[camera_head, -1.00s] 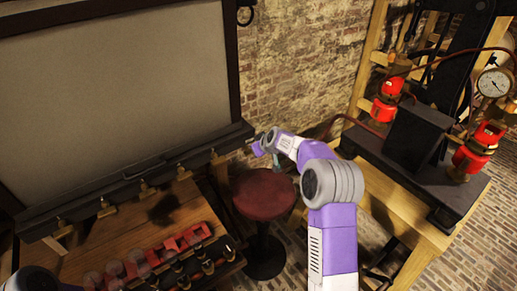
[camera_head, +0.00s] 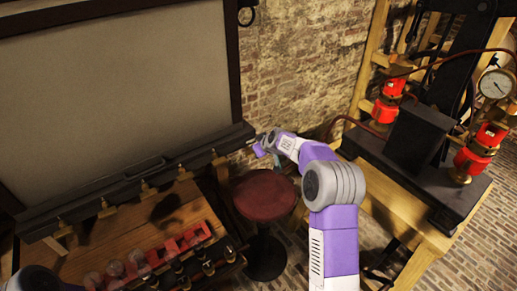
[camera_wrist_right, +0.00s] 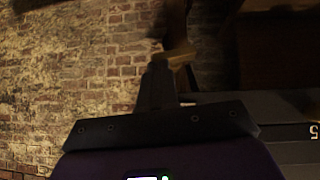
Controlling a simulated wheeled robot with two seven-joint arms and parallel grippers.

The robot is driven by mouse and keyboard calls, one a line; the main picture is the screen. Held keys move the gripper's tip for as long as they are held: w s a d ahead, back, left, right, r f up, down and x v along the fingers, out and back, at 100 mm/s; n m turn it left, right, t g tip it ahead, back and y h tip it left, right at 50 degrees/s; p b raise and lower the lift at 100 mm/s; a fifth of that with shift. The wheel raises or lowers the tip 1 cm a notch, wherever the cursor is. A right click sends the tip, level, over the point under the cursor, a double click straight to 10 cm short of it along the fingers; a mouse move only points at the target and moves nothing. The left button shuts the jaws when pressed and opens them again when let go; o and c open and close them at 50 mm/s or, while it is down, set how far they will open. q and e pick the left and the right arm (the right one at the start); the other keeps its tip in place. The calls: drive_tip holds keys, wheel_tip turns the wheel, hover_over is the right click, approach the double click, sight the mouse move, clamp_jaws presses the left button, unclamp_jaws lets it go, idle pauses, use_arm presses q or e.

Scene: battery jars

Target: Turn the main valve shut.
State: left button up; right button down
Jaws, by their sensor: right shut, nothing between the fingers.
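My right gripper (camera_head: 260,148) is shut, with nothing held, at the right end of a dark rail (camera_head: 130,185) below a large grey board. Several brass taps (camera_head: 220,162) hang along this rail; I cannot tell which fitting is the main valve. In the right wrist view the dark fingers (camera_wrist_right: 160,85) are together, and a brass-coloured piece (camera_wrist_right: 180,52) shows just beyond their tips. I cannot tell whether they touch it. Only a purple part of my left arm shows at the bottom left of the head view; its gripper is out of frame.
A round red stool (camera_head: 265,195) stands below my right gripper. A wooden bench (camera_head: 110,235) with a red rack (camera_head: 190,240) and jars is at the lower left. At right, a wooden stand carries red valves (camera_head: 480,150) and a gauge (camera_head: 495,84). A brick wall (camera_head: 300,80) is behind.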

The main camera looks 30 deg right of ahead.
idle(0.4)
drive_tip(key=shift+r+p, duration=0.4)
drive_tip(key=shift+r, duration=0.4)
drive_tip(key=shift+f, duration=0.1)
